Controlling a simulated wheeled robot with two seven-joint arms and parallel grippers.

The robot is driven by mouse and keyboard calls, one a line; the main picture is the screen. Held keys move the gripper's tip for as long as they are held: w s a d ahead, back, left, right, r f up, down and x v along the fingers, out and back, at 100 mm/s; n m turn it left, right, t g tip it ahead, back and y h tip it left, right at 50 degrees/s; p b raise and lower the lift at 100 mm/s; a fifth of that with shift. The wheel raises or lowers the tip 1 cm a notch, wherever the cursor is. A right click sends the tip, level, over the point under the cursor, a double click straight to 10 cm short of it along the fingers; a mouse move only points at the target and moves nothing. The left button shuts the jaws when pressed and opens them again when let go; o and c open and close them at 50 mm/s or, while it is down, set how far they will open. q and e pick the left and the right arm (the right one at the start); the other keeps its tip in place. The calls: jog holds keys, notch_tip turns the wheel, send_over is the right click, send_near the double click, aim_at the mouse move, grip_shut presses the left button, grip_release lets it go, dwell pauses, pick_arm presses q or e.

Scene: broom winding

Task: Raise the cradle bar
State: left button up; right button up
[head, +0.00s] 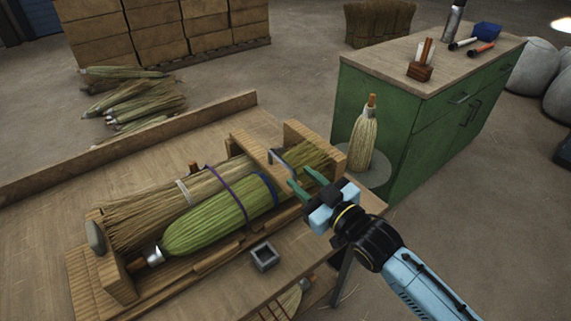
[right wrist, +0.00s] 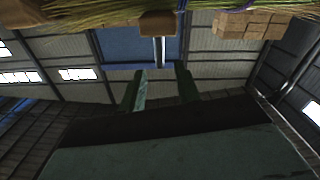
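The cradle bar (head: 252,147) is a wooden bar lying across the broom bundles at the right part of the wooden cradle (head: 120,278). A pale metal handle (head: 276,158) sits at its near end. A green broom head (head: 212,220) with a purple band and a blue band lies in the cradle beside tan bristles (head: 150,208). My right gripper (head: 304,184) is open and empty, just right of the handle and apart from it. In the right wrist view its two green fingers (right wrist: 162,88) stand apart, with the handle (right wrist: 160,50) beyond the gap. My left gripper is out of view.
A small dark square tray (head: 264,257) is on the bench (head: 215,297) in front of the cradle. A green cabinet (head: 400,130) and an upright broom head (head: 362,143) stand at the right. Loose bristle bundles (head: 135,100) lie beyond the bench at left.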

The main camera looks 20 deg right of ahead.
aim_at(293, 171)
jog(key=x, duration=0.7)
jog(key=shift+f, duration=0.1)
jog(key=shift+c, duration=0.3)
grip_shut()
